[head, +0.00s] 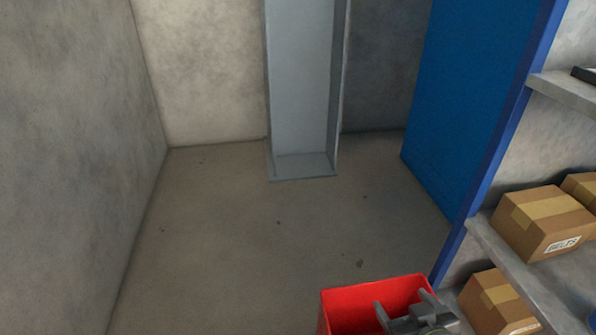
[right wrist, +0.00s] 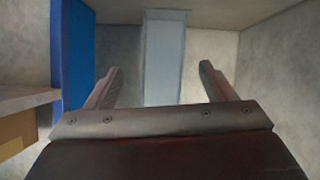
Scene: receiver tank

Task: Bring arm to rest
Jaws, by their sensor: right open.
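My right gripper (head: 400,308) shows at the bottom of the head view, in front of a red bin. In the right wrist view my right gripper (right wrist: 155,82) is open, with its two grey fingers apart and nothing between them. Beyond the fingers stand the grey column (right wrist: 165,55) and the wall. My left gripper is not in view.
The red bin (head: 350,300) is at the bottom, partly hidden by my gripper. A shelf (head: 490,240) with cardboard boxes (head: 540,222) and a blue side panel (head: 470,90) stands on the right. A grey open column (head: 300,80) stands at the back wall. The concrete floor (head: 240,240) is clear.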

